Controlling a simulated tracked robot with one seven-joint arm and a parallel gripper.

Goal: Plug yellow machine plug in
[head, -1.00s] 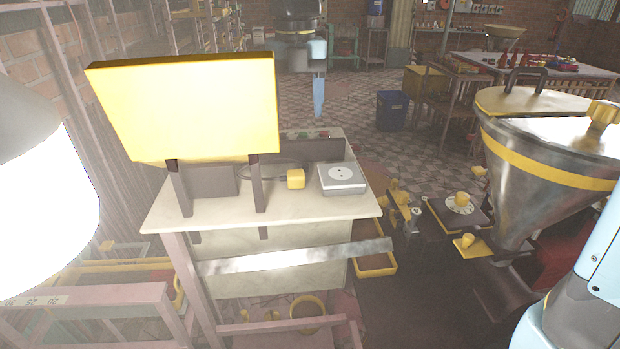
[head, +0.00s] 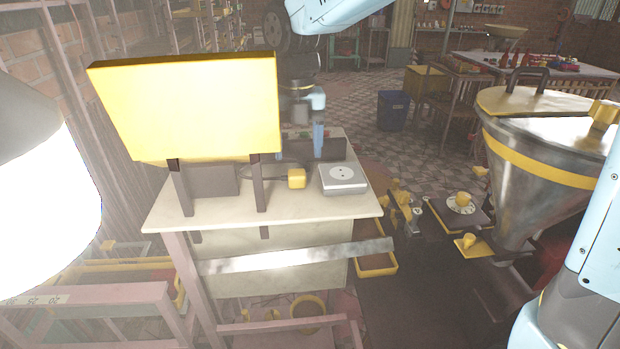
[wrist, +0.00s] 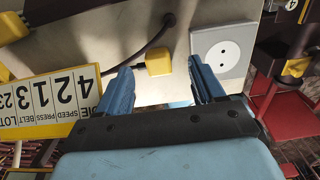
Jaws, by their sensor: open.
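The yellow plug (head: 296,179) lies on the pale tabletop with a dark cable running from it; it also shows in the wrist view (wrist: 158,61). The grey socket box (head: 343,179) with a round two-hole outlet sits just right of the plug, apart from it; it also shows in the wrist view (wrist: 223,54). My gripper (head: 319,140) is above the far side of the table, pointing down. In the wrist view my gripper (wrist: 164,84) is open and empty, with its blue fingers spread; the plug appears between them, farther off.
A large yellow panel (head: 190,105) stands on dark posts at the table's (head: 225,214) near left. A dark control box stands at the table's back. A metal hopper (head: 535,180) is at the right. A bright lamp (head: 40,185) fills the left edge.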

